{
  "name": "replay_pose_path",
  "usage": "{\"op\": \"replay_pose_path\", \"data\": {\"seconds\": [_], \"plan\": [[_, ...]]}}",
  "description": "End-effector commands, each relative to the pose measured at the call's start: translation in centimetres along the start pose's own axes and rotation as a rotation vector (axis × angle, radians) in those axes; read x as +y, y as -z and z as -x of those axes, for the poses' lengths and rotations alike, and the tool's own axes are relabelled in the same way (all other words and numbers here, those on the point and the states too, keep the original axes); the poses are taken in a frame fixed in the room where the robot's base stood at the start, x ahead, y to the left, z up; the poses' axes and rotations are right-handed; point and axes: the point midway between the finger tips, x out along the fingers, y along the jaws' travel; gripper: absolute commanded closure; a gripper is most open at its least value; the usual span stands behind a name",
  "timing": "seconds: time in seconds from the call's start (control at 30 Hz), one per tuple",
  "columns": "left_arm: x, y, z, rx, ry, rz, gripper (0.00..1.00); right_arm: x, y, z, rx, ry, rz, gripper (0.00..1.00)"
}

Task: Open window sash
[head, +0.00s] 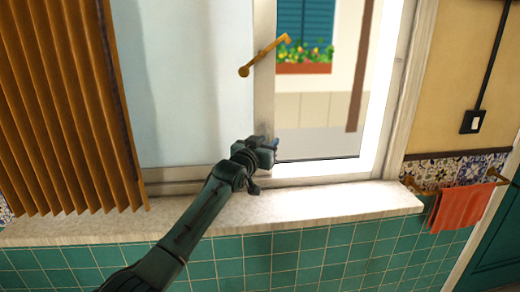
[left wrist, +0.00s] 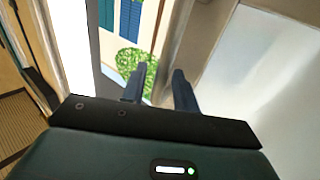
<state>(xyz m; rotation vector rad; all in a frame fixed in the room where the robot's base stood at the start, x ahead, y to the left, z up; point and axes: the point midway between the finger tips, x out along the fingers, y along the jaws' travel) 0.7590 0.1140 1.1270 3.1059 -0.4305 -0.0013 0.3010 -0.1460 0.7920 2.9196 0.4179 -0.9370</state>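The window sash (head: 264,105) shows as a pale upright frame bar with a milky pane (head: 195,80) to its left. A brass handle (head: 262,56) sits tilted on the bar's upper part. My left gripper (head: 275,146) is at the lower part of the bar, below the handle. In the left wrist view its two dark fingers (left wrist: 159,82) are apart, with the brownish frame bar (left wrist: 181,45) beyond them and the milky pane (left wrist: 265,70) at right. Whether the fingers touch the bar is unclear. My right gripper is not in view.
Right of the bar, the outside shows clearly, with a flower box (head: 303,60). A stone sill (head: 330,204) runs below the window. Slatted blinds (head: 62,110) hang at left. A red towel (head: 462,207) hangs on a rail at right, below a switch (head: 472,122).

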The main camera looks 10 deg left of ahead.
Motion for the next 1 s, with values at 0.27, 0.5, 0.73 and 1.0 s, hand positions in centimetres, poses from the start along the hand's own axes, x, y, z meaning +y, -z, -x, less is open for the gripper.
{"op": "replay_pose_path", "data": {"seconds": [0.27, 0.5, 0.73, 1.0], "plan": [[-0.1, -0.2, 3.0, 0.000, 0.001, 0.000, 0.70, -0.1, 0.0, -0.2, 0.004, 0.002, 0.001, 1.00], [-0.1, -0.3, 7.2, 0.000, 0.001, 0.000, 0.70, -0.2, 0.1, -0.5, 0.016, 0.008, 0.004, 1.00], [-0.1, -0.2, 10.9, -0.001, 0.002, -0.001, 0.70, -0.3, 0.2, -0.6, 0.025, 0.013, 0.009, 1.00], [-0.1, -0.1, 12.9, -0.001, 0.001, 0.000, 0.70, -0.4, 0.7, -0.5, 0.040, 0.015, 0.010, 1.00]]}}
